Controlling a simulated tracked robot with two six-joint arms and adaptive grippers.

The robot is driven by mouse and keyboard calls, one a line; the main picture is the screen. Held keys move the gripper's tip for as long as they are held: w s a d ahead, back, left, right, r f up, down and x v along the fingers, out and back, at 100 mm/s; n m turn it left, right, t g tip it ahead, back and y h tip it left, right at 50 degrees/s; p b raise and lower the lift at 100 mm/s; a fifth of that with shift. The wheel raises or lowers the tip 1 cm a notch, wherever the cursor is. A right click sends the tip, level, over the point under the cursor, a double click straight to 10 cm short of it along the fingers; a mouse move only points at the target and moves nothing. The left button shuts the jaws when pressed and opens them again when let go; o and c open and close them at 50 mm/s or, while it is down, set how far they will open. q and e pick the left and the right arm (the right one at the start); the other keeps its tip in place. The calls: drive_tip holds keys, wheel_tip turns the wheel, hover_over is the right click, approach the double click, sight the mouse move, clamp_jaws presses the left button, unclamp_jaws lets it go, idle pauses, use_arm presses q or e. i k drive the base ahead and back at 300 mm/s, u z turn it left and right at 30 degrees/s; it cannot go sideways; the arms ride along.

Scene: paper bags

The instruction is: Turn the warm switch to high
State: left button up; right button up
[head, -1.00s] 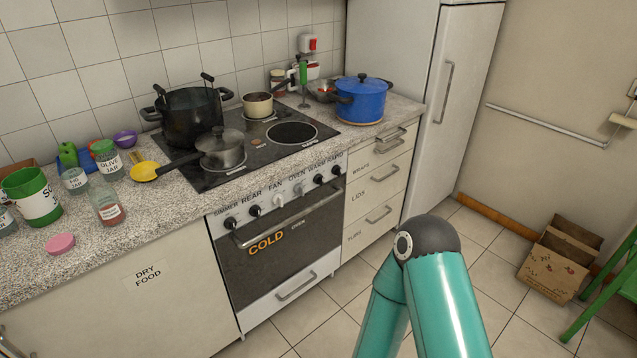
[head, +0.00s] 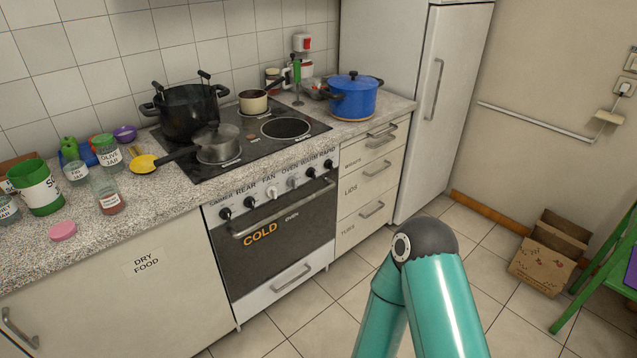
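The stove (head: 290,240) stands in the middle of the head view, with a row of knobs along its front panel under the labels simmer, rear, fan, oven, warm and rapid. The warm switch (head: 311,172) is the small dark knob second from the right. Its pointer is too small to read, so I cannot tell its setting. The fan knob (head: 271,192) and oven knob (head: 292,182) look pale. Neither of my grippers is in view. Only a teal link of my arm with a dark joint shows at the bottom, apart from the stove.
A lidded pan (head: 218,145), a black pot (head: 190,112) and a small pot (head: 253,102) stand on the hob. A blue pot (head: 353,97) sits on the right counter. Cardboard boxes (head: 548,260) and a green stool (head: 600,275) are at right. The floor before the stove is clear.

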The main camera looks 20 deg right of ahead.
sight(311, 173)
drive_tip(key=k, duration=1.1)
drive_tip(key=z, duration=0.3)
drive_tip(key=i, duration=0.8)
drive_tip(key=z, duration=0.4)
drive_tip(key=i, duration=1.4)
drive_tip(key=u, duration=0.55)
